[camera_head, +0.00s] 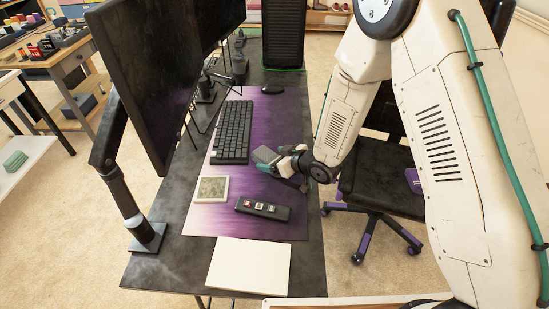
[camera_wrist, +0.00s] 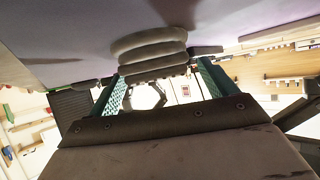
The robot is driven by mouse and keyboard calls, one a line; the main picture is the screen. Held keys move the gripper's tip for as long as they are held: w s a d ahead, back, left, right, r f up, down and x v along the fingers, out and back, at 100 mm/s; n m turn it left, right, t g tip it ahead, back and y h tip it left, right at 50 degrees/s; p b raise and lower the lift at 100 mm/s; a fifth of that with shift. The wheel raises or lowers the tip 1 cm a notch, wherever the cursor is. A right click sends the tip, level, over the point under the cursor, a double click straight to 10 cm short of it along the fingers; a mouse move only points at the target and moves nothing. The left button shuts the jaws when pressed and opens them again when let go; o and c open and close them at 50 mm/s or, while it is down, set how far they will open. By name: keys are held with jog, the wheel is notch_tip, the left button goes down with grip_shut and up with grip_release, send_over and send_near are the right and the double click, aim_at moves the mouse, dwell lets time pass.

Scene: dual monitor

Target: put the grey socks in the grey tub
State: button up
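The grey socks (camera_wrist: 150,52) are a rolled, layered bundle between the fingertips of my gripper (camera_wrist: 158,72) in the wrist view. The teal finger pads stand on either side of the bundle and appear to press on it. In the head view, my gripper (camera_head: 290,162) is over the right edge of the purple desk mat, and the grey bundle (camera_head: 264,155) shows at its tip. Whether the bundle touches the mat is hard to tell. I cannot make out a grey tub in either view.
A black keyboard (camera_head: 234,131) lies left of my gripper. A pale square item (camera_head: 213,189), a dark remote-like block (camera_head: 263,209) and a white flat item (camera_head: 249,266) lie nearer the front. Monitors (camera_head: 145,75) line the left side; a black chair (camera_head: 378,187) stands right.

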jog(key=shift+r, duration=0.2)
jog(key=v, duration=1.2)
